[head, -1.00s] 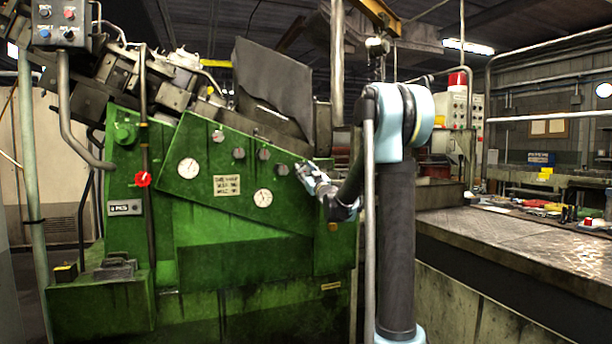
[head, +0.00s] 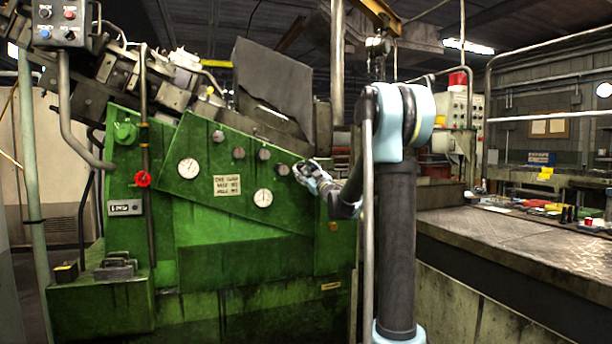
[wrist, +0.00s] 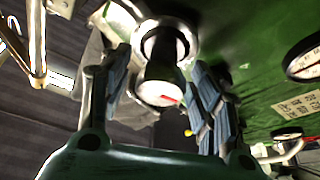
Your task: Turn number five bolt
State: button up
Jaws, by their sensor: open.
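My gripper (head: 309,171) is at the upper right of the green machine's sloped panel (head: 205,215). In the wrist view my gripper (wrist: 160,72) is open, one blue-grey finger on each side of a dark round bolt (wrist: 163,60) with a pale end and a red mark. The bolt stands out from a round metal collar. Gaps show between it and the fingers, and I see no clear grip. In the head view this last bolt of the row is mostly hidden by my gripper. Other bolts in the row (head: 283,169) show to its left.
Two round gauges (head: 263,198) and a label plate (head: 227,185) sit lower on the panel. A red knob (head: 143,179) is at the left. A metal-topped bench (head: 500,235) with small tools stands at the right.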

jog(key=v, duration=1.2)
jog(key=shift+d, duration=0.15)
jog(key=s+d+f+m+g+h, duration=0.5)
jog(key=s+d+f+m+h, duration=0.5)
jog(key=s+d+f+h, duration=0.25)
jog(key=s+a+f+g, duration=0.1)
jog(key=s+f+g, duration=0.3)
jog(key=s+f, duration=0.3)
jog(key=s+a+f+g+y, duration=0.1)
jog(key=s+f+g, duration=0.3)
jog(key=s, duration=1)
jog(key=s+a+f+g+y, duration=0.1)
jog(key=s+f+g, duration=0.3)
jog(key=s+f, duration=0.7)
jog(key=shift+g, duration=0.3)
jog(key=shift+w+a+y, duration=0.1)
jog(key=shift+a+y, duration=0.05)
jog(key=shift+y, duration=0.1)
